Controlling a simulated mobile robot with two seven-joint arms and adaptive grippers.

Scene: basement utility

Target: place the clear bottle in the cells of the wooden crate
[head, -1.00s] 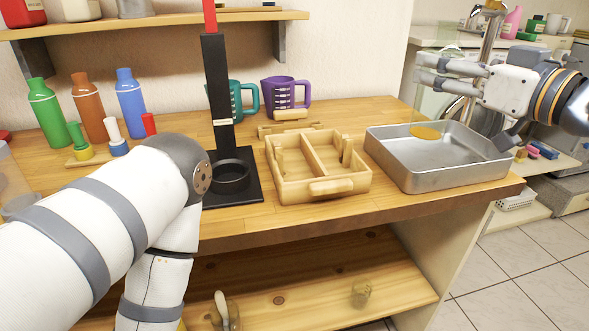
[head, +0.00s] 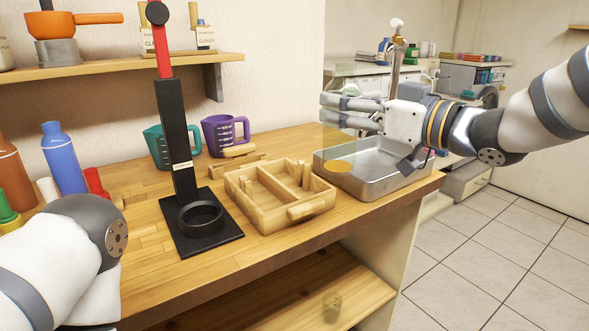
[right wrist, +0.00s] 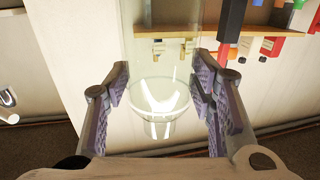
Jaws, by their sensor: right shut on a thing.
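The clear bottle (head: 333,138) is see-through and faint, with an amber disc showing at its lower end. My right gripper (head: 325,108) is shut on it and holds it above the left part of the metal tray, to the right of the crate. In the right wrist view the bottle (right wrist: 158,98) sits between the two finger pads, its round glass shape showing. The wooden crate (head: 307,209) stands on the bench, with a dividing wall inside and a handle on its front. No bottle shows in its cells. My left gripper is out of view; only its arm shows at lower left.
A metal tray (head: 398,181) stands right of the crate. A black stand (head: 175,130) with a tall post and ring rises to its left. Teal (head: 160,147) and purple (head: 222,135) jugs stand behind. Coloured bottles (head: 62,158) are at the left.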

